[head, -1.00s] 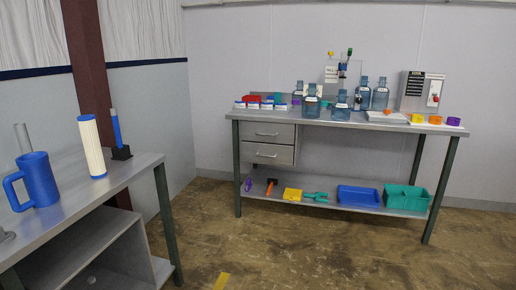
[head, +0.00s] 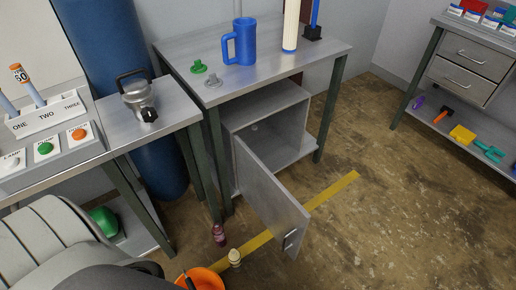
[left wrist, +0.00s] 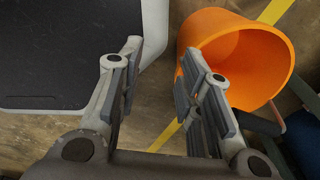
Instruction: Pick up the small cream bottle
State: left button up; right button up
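The small cream bottle (head: 234,257) stands on the floor in the head view, on or beside the yellow floor line, just right of the orange bucket (head: 203,278). I do not see the bottle in the left wrist view. My left gripper (left wrist: 160,55) is open and empty in the left wrist view, its two fingers well apart. The orange bucket (left wrist: 240,55) is just to the right of its fingers there, its mouth facing the camera. My right gripper is in neither view.
A dark red bottle (head: 219,235) stands on the floor behind the cream one. An open cabinet door (head: 270,188) hangs over the floor to the right. A metal table (head: 175,50) holds a blue mug (head: 241,45). Floor (head: 400,200) at right is clear.

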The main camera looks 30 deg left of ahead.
aim_at(234, 257)
jog(key=u, duration=0.85)
jog(key=k+j+u, duration=0.1)
jog(key=k+j, duration=0.15)
jog(key=k, duration=0.25)
jog(key=k+j+u, duration=0.1)
jog(key=k+j, duration=0.2)
jog(key=k, duration=0.2)
jog(key=k+j+u, duration=0.15)
jog(key=k+j, duration=0.2)
jog(key=k, duration=0.1)
